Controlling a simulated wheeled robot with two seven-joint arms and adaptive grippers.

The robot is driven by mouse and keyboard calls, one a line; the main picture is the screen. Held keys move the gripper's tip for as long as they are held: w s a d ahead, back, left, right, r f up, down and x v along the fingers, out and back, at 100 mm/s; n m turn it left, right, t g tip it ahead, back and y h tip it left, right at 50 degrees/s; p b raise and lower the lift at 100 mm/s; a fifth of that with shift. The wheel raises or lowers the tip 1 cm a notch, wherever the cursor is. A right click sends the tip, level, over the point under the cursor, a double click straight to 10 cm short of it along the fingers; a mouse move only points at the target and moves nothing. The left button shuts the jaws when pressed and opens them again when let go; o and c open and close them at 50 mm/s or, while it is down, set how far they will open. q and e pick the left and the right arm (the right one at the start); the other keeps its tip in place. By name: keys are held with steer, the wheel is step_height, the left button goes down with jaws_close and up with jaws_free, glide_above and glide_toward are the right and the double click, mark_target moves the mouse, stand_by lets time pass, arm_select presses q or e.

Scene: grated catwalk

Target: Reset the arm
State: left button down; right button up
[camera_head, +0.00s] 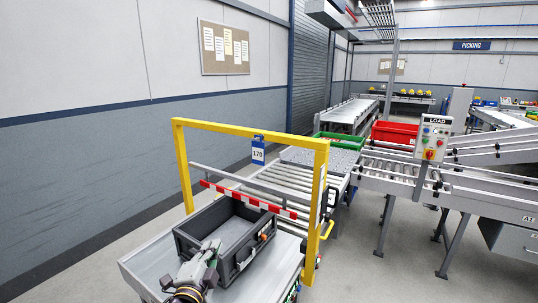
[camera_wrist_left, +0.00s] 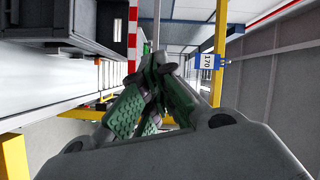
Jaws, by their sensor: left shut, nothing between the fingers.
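My left gripper (camera_head: 212,250) is at the bottom of the head view, in front of the near part of a dark grey crate (camera_head: 186,243). In the left wrist view its green-padded fingers (camera_wrist_left: 160,65) are closed together, with nothing held between them. From these views I cannot tell whether the gripper touches the crate or is above it. My right gripper is not in view.
The open crate stands on a metal surface (camera_head: 143,262) by a yellow frame (camera_head: 250,134) with a red-and-white bar (camera_head: 246,199) and a 170 tag (camera_head: 258,152). Roller conveyors, a green bin (camera_head: 340,140) and a red bin (camera_head: 394,134) lie beyond. Floor is open at left.

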arm_select(q)
steer(key=s+a+f+n+g+y, duration=0.1)
steer(key=s+a+f+n+g, duration=0.2)
steer(key=s+f+n+g, duration=0.65)
steer(key=s+a+f+n+g, duration=0.3)
steer(key=s+f+n+g, duration=0.15)
steer(key=s+f, duration=0.9)
step_height(320, 180, down, 32)
steer(key=s+m+g, duration=0.1)
steer(key=s, duration=0.2)
steer(key=s+a+f, duration=0.3)
steer(key=s+f, duration=0.7)
steer(key=s, duration=0.1)
steer(key=s+a+f+g, duration=0.1)
steer(key=s+a+f, duration=0.2)
steer(key=s+f, duration=0.7)
steer(key=shift+s+f+y, duration=0.25)
steer(key=shift+s+y, duration=0.15)
steer(key=shift+s, duration=0.15)
steer(key=shift+w, duration=0.1)
